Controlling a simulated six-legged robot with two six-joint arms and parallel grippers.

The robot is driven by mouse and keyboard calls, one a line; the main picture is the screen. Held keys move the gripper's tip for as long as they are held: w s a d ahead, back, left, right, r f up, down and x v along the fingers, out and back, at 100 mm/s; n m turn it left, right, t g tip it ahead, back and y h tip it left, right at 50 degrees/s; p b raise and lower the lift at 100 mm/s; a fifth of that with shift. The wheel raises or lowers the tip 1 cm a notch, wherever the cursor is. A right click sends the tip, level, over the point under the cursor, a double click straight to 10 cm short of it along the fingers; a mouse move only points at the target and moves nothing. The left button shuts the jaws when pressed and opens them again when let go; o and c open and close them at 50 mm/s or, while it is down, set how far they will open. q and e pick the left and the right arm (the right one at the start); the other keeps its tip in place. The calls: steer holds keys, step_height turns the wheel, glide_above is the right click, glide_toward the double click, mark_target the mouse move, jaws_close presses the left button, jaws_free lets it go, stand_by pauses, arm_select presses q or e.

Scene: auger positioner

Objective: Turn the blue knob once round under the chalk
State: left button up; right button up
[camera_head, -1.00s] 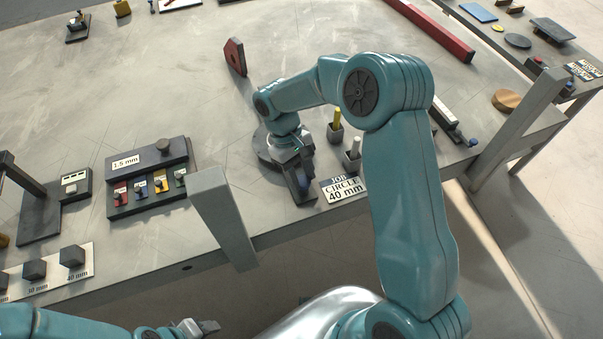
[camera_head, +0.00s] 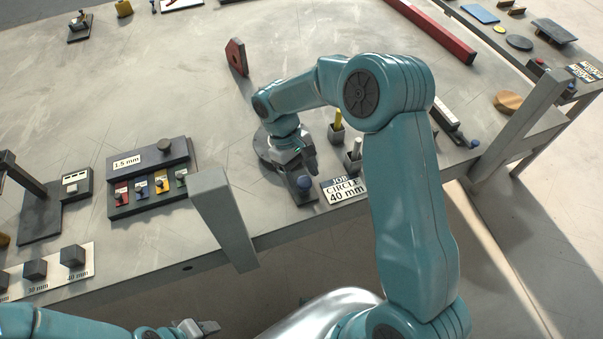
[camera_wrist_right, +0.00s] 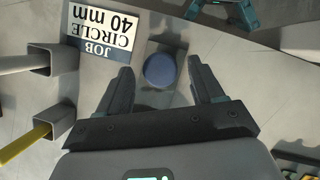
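The blue knob (camera_head: 304,182) stands on a dark arm at the near edge of a round dark base (camera_head: 262,150). In the right wrist view the knob (camera_wrist_right: 160,70) shows between the two spread fingers, with a gap on each side. My right gripper (camera_head: 308,162) is open and empty, just behind the knob in the head view. A yellow stick (camera_head: 337,120) and a pale stick (camera_head: 355,150) stand in square holders to the right; I cannot tell which is the chalk. My left gripper (camera_head: 205,327) is low at the bottom edge, its opening unclear.
A job card (camera_head: 344,190) reading "CIRCLE 40 mm" lies right of the knob. A dark rack (camera_head: 150,180) with coloured tabs stands to the left. A grey post (camera_head: 222,215) rises at the table's front edge. The table behind my right arm is mostly clear.

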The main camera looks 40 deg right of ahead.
steer(key=v, duration=1.6)
steer(key=shift+r+p, duration=0.2)
steer(key=shift+p, duration=0.1)
